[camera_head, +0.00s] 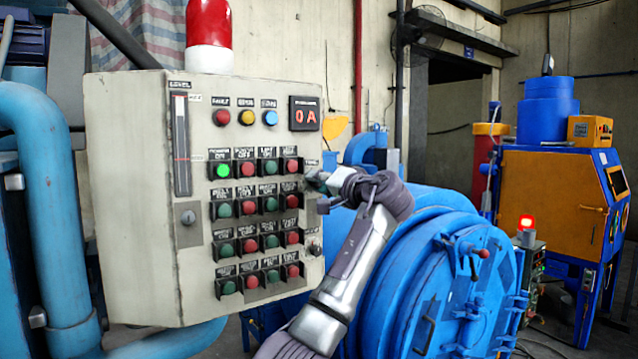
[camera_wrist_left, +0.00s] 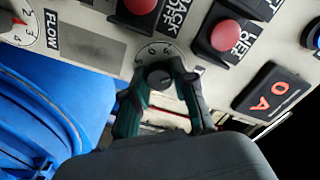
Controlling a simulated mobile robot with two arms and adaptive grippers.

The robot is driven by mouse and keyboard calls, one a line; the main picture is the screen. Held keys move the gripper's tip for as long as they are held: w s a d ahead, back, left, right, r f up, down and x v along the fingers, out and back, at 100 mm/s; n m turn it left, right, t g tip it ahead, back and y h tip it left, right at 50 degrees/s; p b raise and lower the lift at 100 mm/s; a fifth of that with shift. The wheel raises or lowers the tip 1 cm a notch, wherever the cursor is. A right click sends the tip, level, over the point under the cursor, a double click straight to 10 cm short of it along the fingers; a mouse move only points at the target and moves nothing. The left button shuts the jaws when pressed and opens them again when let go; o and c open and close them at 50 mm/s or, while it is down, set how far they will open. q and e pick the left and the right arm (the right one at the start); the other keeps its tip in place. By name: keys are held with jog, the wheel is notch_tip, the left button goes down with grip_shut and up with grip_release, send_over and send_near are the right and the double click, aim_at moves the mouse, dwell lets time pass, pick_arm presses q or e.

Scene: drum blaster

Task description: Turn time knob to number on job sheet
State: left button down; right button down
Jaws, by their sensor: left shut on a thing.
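The grey control panel (camera_head: 140,200) stands at left in the head view. My left gripper (camera_head: 316,182) is at its right edge, beside the upper rows of buttons. In the left wrist view the two fingers of my left gripper (camera_wrist_left: 161,82) are closed around a small dark round knob (camera_wrist_left: 160,74). The knob's label and pointer are hidden or unclear. No job sheet shows in either view. My right gripper is not in view.
A second dial, labelled FLOW (camera_wrist_left: 18,28), lies at left in the left wrist view. Red buttons (camera_wrist_left: 226,36) and a display reading 0A (camera_head: 305,114) are close to the gripper. A blue drum machine (camera_head: 440,270) stands right of the panel.

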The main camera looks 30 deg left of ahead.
pick_arm(q)
jog(key=shift+r+m+p, duration=0.15)
jog(key=shift+m+p, duration=0.35)
jog(key=shift+m, duration=3.2)
jog(key=c, duration=1.3)
grip_release()
jog(key=shift+c, duration=0.2)
jog(key=shift+o, duration=0.7)
jog(key=shift+w, duration=0.1)
jog(key=v, duration=1.2)
